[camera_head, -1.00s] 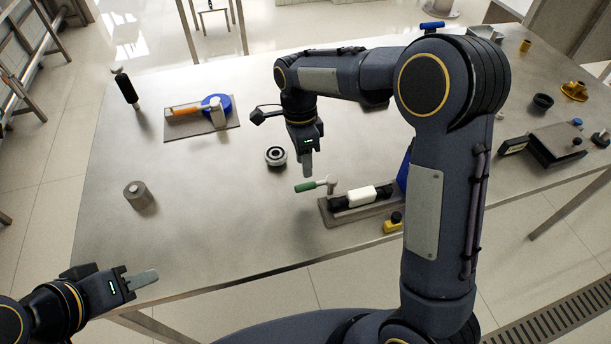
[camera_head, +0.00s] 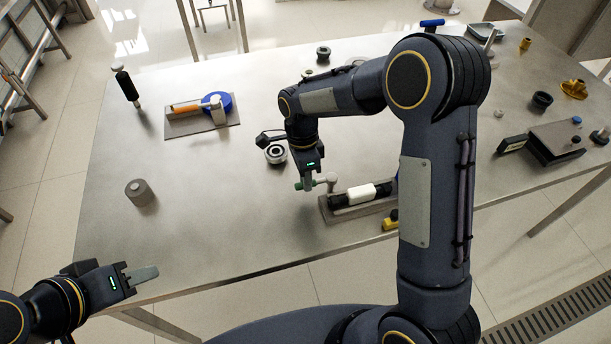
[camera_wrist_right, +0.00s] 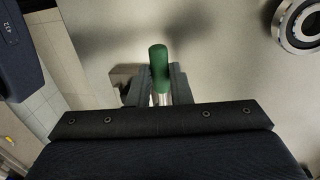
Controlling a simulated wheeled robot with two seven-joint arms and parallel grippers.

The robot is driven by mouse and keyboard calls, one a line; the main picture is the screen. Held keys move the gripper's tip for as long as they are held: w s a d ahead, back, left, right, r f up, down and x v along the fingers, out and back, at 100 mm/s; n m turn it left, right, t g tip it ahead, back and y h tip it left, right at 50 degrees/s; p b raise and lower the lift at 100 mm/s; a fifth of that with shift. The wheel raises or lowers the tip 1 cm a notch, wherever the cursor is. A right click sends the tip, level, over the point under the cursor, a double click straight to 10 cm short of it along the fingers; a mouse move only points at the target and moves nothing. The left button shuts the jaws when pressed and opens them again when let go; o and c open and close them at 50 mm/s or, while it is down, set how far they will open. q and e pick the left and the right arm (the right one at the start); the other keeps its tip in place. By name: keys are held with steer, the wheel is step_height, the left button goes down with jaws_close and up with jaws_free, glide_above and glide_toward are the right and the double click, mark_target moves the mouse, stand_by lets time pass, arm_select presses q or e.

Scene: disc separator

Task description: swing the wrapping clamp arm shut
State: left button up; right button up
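The clamp arm with a green handle (camera_head: 299,186) and a metal pivot (camera_head: 331,180) stands at the left end of a grey base plate (camera_head: 345,214). A white-and-black cylinder (camera_head: 361,194) lies along that plate. My right gripper (camera_head: 307,188) is lowered over the green handle. In the right wrist view, the handle (camera_wrist_right: 159,66) lies between the two fingers (camera_wrist_right: 159,85); whether they press on it is unclear. My left gripper (camera_head: 143,276) hangs off the table's front-left corner, away from everything, its finger gap hidden by the angle.
A ring-shaped part (camera_head: 275,154) lies close behind my right gripper. A grey cylinder (camera_head: 140,192) stands at left. A second fixture with a blue disc (camera_head: 217,103) and orange handle (camera_head: 187,107) is at back left.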

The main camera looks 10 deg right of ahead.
mark_target(331, 203)
jaws_close()
steer(key=shift+s, duration=0.15)
steer(key=s+n+b, duration=0.1)
steer(key=n, duration=0.1)
steer(key=shift+s+n+h, duration=0.15)
steer(key=shift+n+h, duration=0.15)
steer(key=shift+n, duration=0.1)
steer(key=s+n, duration=0.1)
steer(key=s+d+n+b, duration=0.1)
steer(key=n, duration=0.1)
steer(key=shift+n+h, duration=0.3)
steer(key=n, duration=0.1)
steer(key=s+d+n+b, duration=0.1)
steer(key=n, duration=0.1)
steer(key=shift+s+d+n+t+h, duration=0.1)
steer(key=shift+s+n+t+h, duration=0.2)
steer(key=shift+t, duration=0.1)
steer(key=shift+s+d+n+t+b, duration=0.15)
steer(key=shift+s+d+n+b, duration=0.25)
steer(key=shift+n, duration=0.5)
steer(key=shift+s+d+n+t+b, duration=0.15)
steer(key=shift+d+n, duration=0.3)
steer(key=shift+n, duration=0.45)
steer(key=o, duration=0.8)
jaws_free()
